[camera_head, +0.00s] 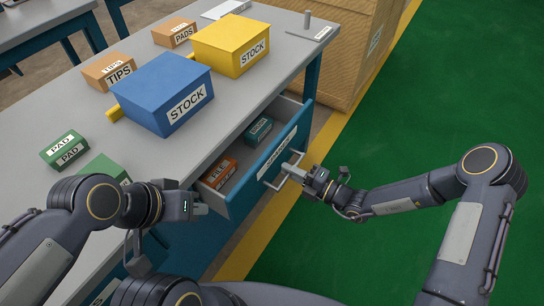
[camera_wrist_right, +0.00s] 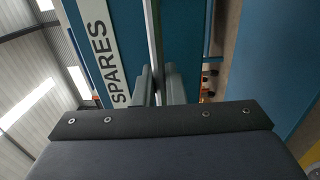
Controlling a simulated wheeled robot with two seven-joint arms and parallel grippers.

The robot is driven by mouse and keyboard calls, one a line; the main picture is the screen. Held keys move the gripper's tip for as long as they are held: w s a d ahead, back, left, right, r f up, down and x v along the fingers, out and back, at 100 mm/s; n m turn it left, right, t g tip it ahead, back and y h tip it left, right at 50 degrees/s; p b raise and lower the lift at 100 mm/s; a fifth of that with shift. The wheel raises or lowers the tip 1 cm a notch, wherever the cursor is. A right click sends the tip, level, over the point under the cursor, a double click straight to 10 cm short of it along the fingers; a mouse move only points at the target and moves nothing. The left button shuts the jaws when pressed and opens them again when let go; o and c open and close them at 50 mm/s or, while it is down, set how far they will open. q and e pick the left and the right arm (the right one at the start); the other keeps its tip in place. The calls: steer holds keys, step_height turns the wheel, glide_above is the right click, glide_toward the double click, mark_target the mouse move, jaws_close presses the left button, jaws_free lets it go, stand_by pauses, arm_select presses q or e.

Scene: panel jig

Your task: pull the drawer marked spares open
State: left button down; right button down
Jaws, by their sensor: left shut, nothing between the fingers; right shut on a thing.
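The blue drawer marked SPARES (camera_head: 247,178) stands pulled out from the workbench, with its inside showing. An orange FILE box (camera_head: 220,173) and a dark teal box (camera_head: 258,130) lie in it. My right gripper (camera_head: 298,174) is shut on the drawer's bar handle (camera_head: 277,181). In the right wrist view, the fingers (camera_wrist_right: 158,85) close around the handle bar (camera_wrist_right: 153,35) beside the SPARES label (camera_wrist_right: 101,48). My left gripper (camera_head: 200,209) is shut and empty, near the bench edge to the left of the drawer.
On the grey workbench top (camera_head: 130,140) stand a blue STOCK box (camera_head: 160,85), a yellow STOCK box (camera_head: 230,42), an orange TIPS box (camera_head: 108,70), an orange PADS box (camera_head: 174,32) and a green PAD box (camera_head: 63,148). A wooden crate (camera_head: 335,45) stands behind. Green floor (camera_head: 420,110) is clear at right.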

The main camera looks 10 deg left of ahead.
steer(key=p+v, duration=0.4)
steer(key=v, duration=2.4)
steer(key=c, duration=1.6)
jaws_free()
steer(key=v, duration=0.7)
steer(key=shift+d, duration=0.35)
steer(key=shift+s+r, duration=0.1)
